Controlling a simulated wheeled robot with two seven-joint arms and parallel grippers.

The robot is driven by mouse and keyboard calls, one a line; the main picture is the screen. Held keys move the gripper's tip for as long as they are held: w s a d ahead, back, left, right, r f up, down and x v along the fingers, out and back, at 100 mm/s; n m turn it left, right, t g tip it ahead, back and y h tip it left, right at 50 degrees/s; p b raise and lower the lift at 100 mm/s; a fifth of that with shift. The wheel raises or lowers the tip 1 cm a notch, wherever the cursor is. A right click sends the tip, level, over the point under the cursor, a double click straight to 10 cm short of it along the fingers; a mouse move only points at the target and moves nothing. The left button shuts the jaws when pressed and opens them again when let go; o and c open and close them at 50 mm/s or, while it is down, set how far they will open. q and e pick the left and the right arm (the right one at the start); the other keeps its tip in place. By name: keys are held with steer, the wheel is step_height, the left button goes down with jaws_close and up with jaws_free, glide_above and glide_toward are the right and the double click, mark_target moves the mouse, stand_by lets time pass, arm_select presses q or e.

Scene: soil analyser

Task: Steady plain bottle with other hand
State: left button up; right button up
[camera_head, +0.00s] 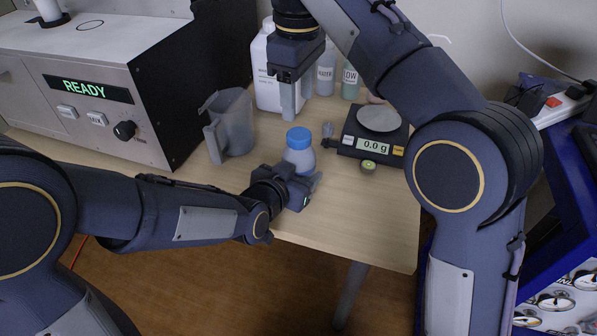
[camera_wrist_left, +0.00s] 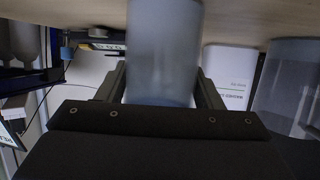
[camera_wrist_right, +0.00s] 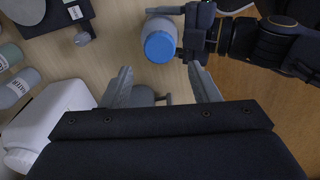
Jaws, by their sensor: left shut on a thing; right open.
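The plain bottle (camera_head: 299,152) is pale and translucent with a blue cap. It stands upright near the table's front edge. My left gripper (camera_head: 304,180) is shut on it low on its body; in the left wrist view the bottle (camera_wrist_left: 163,55) sits between both fingers. My right gripper (camera_head: 291,98) is above and behind the bottle, fingers pointing down. In the right wrist view its fingers (camera_wrist_right: 162,85) are apart and empty, and the blue cap (camera_wrist_right: 159,46) lies just beyond them, not between them.
A white jug (camera_head: 266,75) and bottles labelled WATER (camera_head: 326,75) and LOW (camera_head: 350,82) stand at the back. A grey pitcher (camera_head: 232,122) is left of the bottle. A scale (camera_head: 352,143) reading 0.0 g is to the right. The READY analyser (camera_head: 95,95) fills the left.

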mark_target(299, 133)
steer(key=shift+f, duration=3.8)
